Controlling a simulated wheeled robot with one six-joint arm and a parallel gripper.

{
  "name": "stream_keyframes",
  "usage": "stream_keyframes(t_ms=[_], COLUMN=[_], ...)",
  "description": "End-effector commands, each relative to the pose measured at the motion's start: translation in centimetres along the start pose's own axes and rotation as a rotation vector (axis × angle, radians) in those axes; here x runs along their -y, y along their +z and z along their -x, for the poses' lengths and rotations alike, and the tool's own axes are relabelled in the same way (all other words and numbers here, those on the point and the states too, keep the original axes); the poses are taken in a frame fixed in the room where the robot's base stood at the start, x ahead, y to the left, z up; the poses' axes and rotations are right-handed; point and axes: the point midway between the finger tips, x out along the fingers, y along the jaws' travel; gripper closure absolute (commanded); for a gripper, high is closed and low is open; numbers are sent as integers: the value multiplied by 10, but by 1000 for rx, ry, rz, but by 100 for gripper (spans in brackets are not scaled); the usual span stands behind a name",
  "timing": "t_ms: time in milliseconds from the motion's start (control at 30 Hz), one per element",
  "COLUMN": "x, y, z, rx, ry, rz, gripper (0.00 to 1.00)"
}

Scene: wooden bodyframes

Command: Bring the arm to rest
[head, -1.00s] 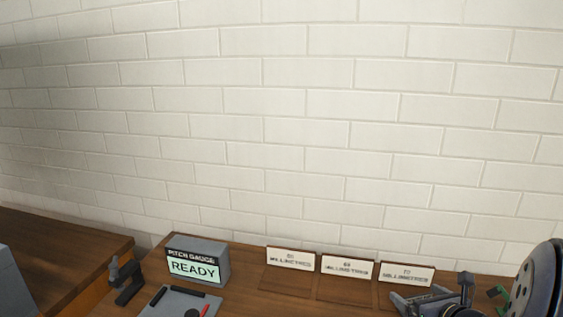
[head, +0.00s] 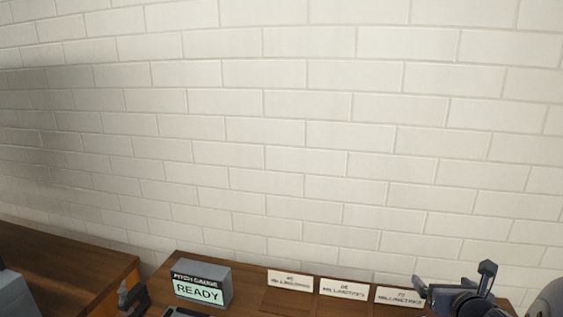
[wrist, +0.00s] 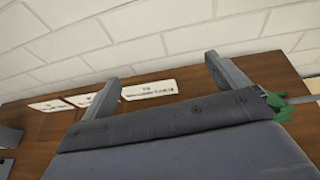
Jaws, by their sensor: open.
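My gripper (head: 455,276) is at the lower right of the head view, in front of the right-hand label card. Its two dark fingers stand apart. In the wrist view my gripper (wrist: 161,70) shows two grey fingers spread apart with nothing between them. Beyond them are the brick wall and the wooden bench top. The rest of my arm is mostly cut off by the lower right of the head view.
A grey gauge box (head: 203,285) reading "READY" stands on the wooden bench (head: 250,293). Another wooden surface (head: 70,262) lies at left. A green piece (wrist: 277,106) shows in the wrist view.

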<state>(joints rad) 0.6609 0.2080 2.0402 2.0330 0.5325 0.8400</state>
Motion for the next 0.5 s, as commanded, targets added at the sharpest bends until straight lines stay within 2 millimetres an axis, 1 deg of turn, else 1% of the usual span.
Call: stream_keyframes(t_ms=[33, 167, 200, 500], x=[3, 10, 10, 9], y=[5, 6, -13, -70], z=[5, 14, 6, -17], rx=[-4, -24, -27, -26], ry=[-23, -83, -80, -77], rz=[-11, -41, -42, -42], gripper=[6, 6, 6, 6])
